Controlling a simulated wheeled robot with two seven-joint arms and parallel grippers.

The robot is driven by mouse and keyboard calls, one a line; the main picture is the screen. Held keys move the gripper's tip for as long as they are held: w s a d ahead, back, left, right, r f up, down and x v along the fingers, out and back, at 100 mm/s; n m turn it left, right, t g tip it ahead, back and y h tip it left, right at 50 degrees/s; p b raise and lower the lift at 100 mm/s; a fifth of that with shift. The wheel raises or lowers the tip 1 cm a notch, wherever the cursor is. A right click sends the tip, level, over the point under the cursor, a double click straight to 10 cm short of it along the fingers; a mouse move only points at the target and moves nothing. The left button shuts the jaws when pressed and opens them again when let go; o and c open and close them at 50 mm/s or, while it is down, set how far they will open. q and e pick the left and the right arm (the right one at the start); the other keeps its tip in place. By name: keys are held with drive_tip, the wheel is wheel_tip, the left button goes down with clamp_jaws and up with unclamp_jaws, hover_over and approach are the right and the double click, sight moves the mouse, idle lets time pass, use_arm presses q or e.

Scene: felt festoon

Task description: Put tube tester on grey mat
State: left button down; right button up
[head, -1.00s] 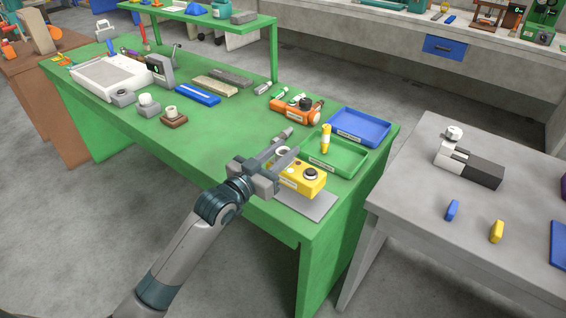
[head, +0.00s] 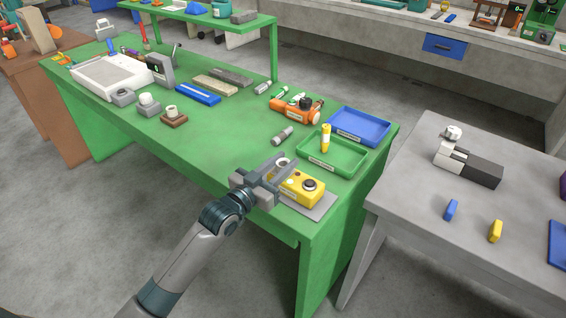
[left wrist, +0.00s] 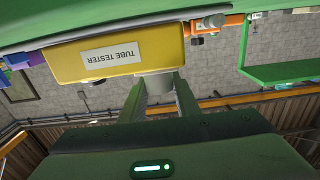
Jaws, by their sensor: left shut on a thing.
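The yellow tube tester (head: 302,190) is a box with a black round part on top and a label on its front. The grey mat (head: 321,209) lies at the near right corner of the green table, showing around the tester's front and right. The tester is over the mat; I cannot tell whether it touches it.
A green tray (head: 350,165) holding an upright yellow tube stands just behind the tester, with a blue tray (head: 375,128) beyond it. A small grey cylinder (head: 283,136) and an orange device (head: 293,110) lie farther back.

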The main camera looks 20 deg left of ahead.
use_arm(q)
drive_tip(key=shift+f, duration=0.1)
use_arm(e)
drive_tip(key=shift+w, duration=0.15)
use_arm(q)
drive_tip(key=c, duration=1.4)
unclamp_jaws()
drive_tip(key=shift+o, duration=0.2)
use_arm(e)
drive_tip(key=shift+w+a+r, duration=0.1)
drive_tip(key=shift+w+r, duration=0.1)
drive_tip(key=shift+w, duration=0.15)
drive_tip(key=shift+s, duration=0.1)
use_arm(q)
drive_tip(key=shift+s+a, duration=0.1)
drive_tip(key=shift+s, duration=0.1)
drive_tip(key=b+v, duration=0.2)
drive_tip(key=v, duration=0.9)
drive_tip(key=shift+s, duration=0.25)
use_arm(e)
drive_tip(key=w+a+r+t, duration=0.2)
drive_tip(key=w, duration=0.4)
drive_tip(key=shift+w+a+r+y, duration=0.15)
drive_tip(key=shift+a+y, duration=0.15)
drive_tip(key=shift+a, duration=0.1)
